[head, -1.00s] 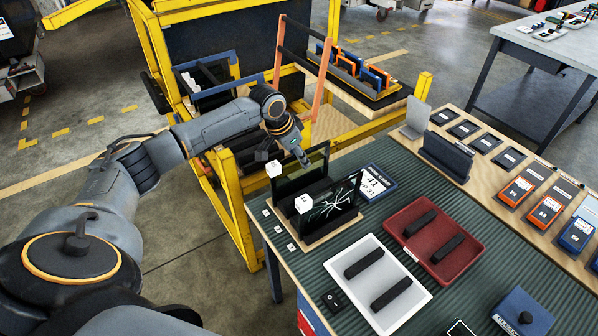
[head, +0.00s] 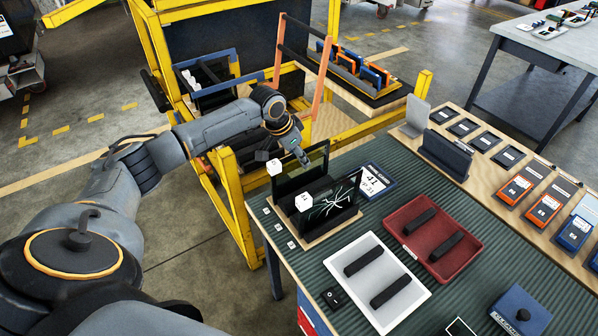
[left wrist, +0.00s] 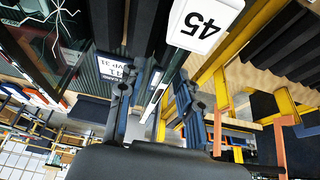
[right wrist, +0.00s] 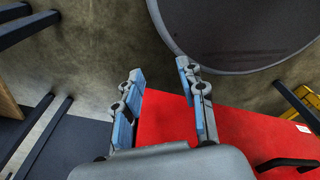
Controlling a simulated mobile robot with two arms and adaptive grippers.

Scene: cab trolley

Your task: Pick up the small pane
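Two dark glass panes stand upright in a slotted rack (head: 318,236) at the bench's left corner. The rear pane (head: 318,160) has a white tag block at its left. The front pane (head: 340,203) is cracked, with its own tag block (head: 303,202). I cannot tell which is the small pane. My left gripper (head: 305,161) is at the rear pane's top edge. In the left wrist view, its fingers are apart, with a narrow pane edge (left wrist: 157,95) between them and a tag reading 45 (left wrist: 205,22) above. My right gripper (right wrist: 162,95) is open and empty.
A card marked 41 (head: 374,181) lies right of the rack. A white tray (head: 414,297) and a red tray (head: 468,262) with black bars lie in front. A yellow trolley (head: 240,205) stands close behind the bench corner.

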